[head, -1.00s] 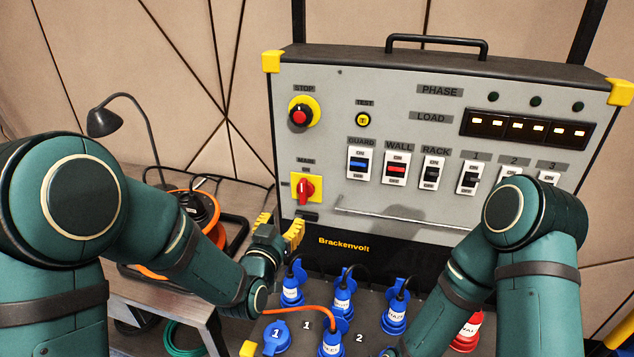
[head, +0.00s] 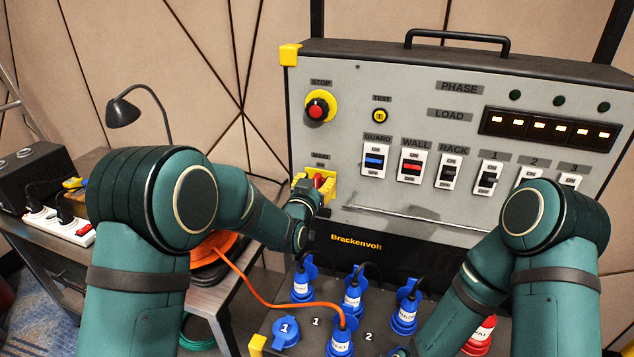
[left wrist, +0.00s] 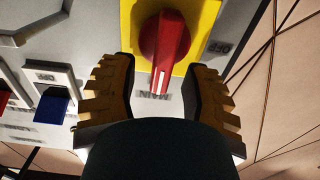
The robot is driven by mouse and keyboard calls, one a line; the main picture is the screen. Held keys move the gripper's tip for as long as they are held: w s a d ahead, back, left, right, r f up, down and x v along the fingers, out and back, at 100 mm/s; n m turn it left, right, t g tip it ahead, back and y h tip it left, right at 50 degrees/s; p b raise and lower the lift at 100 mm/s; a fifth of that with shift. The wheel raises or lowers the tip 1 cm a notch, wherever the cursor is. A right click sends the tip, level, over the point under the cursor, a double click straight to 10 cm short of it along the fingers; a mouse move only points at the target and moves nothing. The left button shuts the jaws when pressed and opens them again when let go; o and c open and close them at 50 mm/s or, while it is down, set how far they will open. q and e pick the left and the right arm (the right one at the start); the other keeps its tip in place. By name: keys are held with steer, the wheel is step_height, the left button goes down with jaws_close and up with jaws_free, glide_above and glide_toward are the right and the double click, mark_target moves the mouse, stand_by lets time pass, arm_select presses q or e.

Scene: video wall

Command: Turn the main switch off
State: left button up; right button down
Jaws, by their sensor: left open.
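The main switch, a red rotary handle (head: 319,180) on a yellow plate, sits at the lower left of the grey panel (head: 345,120). In the left wrist view the red handle (left wrist: 165,45) points toward the MAIN label, with the OFF label off to its side. My left gripper (head: 316,186) is at the switch, its yellow fingers open on either side of the handle. In the left wrist view the gripper (left wrist: 163,92) shows a finger at each side, with no clear grip on the handle.
The red stop button (head: 316,111) is above the switch and the guard breaker (head: 374,161) to its right. Blue plugs (head: 352,298) with cables stand below the panel. An orange cable (head: 255,288) runs near my left forearm. A lamp (head: 124,112) stands at left.

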arm_select(q)
steer(key=shift+w+d, duration=0.1)
steer(key=shift+w, duration=0.3)
jaws_close()
steer(key=shift+s, duration=0.1)
